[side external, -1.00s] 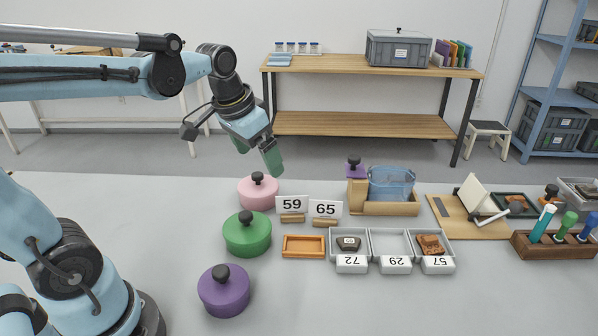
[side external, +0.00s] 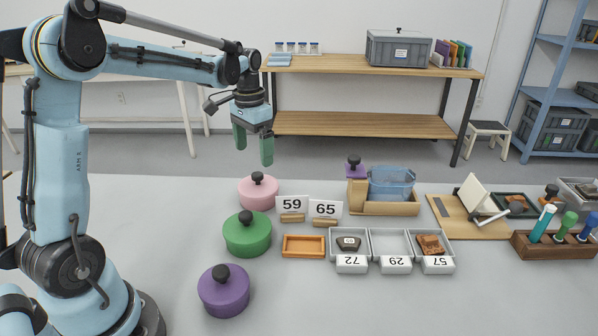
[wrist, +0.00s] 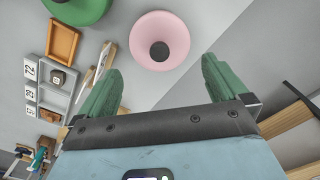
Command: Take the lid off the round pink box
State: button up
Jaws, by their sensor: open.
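The round pink box (side external: 258,194) stands on the table with its lid on and a black knob (side external: 257,177) on top. My gripper (side external: 253,150) hangs above it, pointing down, with its green fingers spread and nothing between them. In the wrist view the pink box (wrist: 160,42) shows from above, its black knob (wrist: 159,51) near its middle. There it lies beyond the fingertips of my gripper (wrist: 160,75), roughly centred between them and apart from both.
A green lidded box (side external: 247,236) and a purple one (side external: 224,292) stand nearer the front. Number cards 59 (side external: 292,204) and 65 (side external: 325,209) stand just right of the pink box. An orange tray (side external: 303,246) and grey trays (side external: 390,243) lie farther right.

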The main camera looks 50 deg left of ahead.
aim_at(257, 174)
jog(key=shift+w+f, duration=0.2)
jog(key=shift+f, duration=3.8)
jog(key=c, duration=1)
jog(key=shift+c, duration=0.2)
